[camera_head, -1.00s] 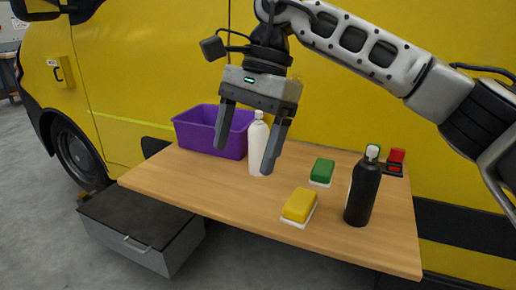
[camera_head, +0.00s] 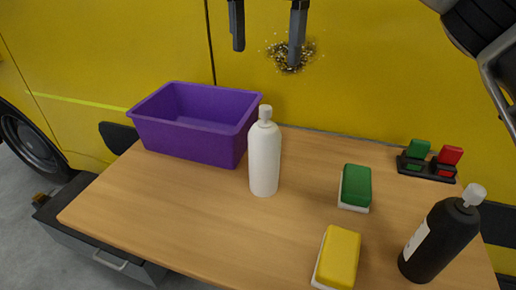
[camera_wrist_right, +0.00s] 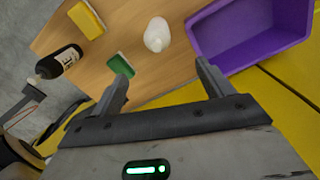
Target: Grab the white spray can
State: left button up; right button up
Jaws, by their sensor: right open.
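The white spray can (camera_head: 264,160) stands upright on the wooden table, just right of the purple bin. It also shows from above in the right wrist view (camera_wrist_right: 156,35). My right gripper (camera_head: 267,57) is open and empty. Only its two fingers show at the top of the head view, above the can and apart from it. In the right wrist view the open fingers (camera_wrist_right: 162,70) point toward the can, which lies beyond the gap between them. My left gripper is not in view.
The purple bin (camera_head: 190,137) is close left of the can. A green sponge (camera_head: 356,186), a yellow sponge (camera_head: 339,257), a black bottle (camera_head: 437,240) and a black holder with green and red pieces (camera_head: 428,167) are to the right. A yellow vehicle side (camera_head: 350,80) rises behind.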

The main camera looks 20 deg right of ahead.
aim_at(265, 107)
jog(key=f, duration=0.8)
jog(key=shift+s+f+b, duration=0.1)
jog(key=shift+s+b, duration=0.25)
jog(key=shift+f, duration=2.9)
jog(key=shift+r, duration=0.1)
grip_shut()
